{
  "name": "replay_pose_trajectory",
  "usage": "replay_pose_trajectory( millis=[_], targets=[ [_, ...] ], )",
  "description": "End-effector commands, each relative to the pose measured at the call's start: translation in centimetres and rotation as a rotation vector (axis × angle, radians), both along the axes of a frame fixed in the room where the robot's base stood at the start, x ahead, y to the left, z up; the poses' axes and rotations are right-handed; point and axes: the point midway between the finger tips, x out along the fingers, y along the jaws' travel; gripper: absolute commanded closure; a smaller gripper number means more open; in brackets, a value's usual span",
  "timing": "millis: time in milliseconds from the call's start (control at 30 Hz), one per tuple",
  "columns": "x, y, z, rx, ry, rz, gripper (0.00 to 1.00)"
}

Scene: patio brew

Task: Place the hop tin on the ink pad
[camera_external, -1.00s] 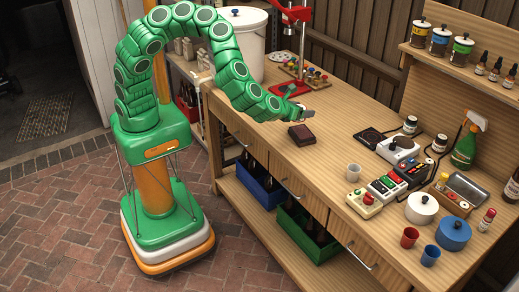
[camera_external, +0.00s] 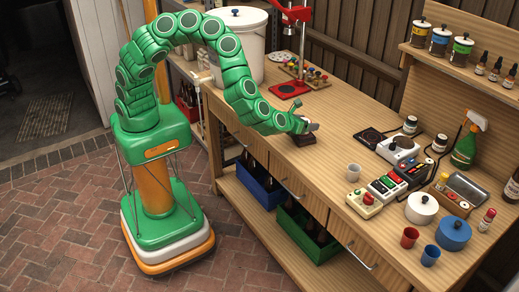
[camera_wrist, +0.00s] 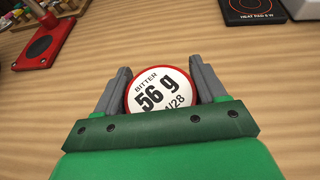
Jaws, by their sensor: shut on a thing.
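The tin is mostly hidden there by the gripper. The block is not visible in the wrist view.
A black heat pad (camera_external: 369,135) lies to the right, with a white device (camera_external: 397,150) beside it. A red stand (camera_external: 289,89) is behind my gripper. Bare bench lies between.

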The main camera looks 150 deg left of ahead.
Motion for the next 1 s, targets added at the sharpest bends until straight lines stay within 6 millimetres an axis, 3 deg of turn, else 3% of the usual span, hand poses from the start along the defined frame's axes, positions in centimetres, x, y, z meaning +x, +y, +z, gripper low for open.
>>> replay_pose_trajectory(
  millis=[333,367,500,867,1000],
  targets=[
    [0.0,0.0,-0.3,-0.002,0.0,0.0,0.61],
    [0.0,0.0,-0.3,-0.002,0.0,0.001,0.25],
    [0.0,0.0,-0.3,-0.001,0.0,0.0,0.04],
    [0.0,0.0,0.0,0.0,0.0,-0.001,0.04],
    [0.2,-1.0,0.4,-0.003,-0.002,-0.002,0.04]
  ],
)
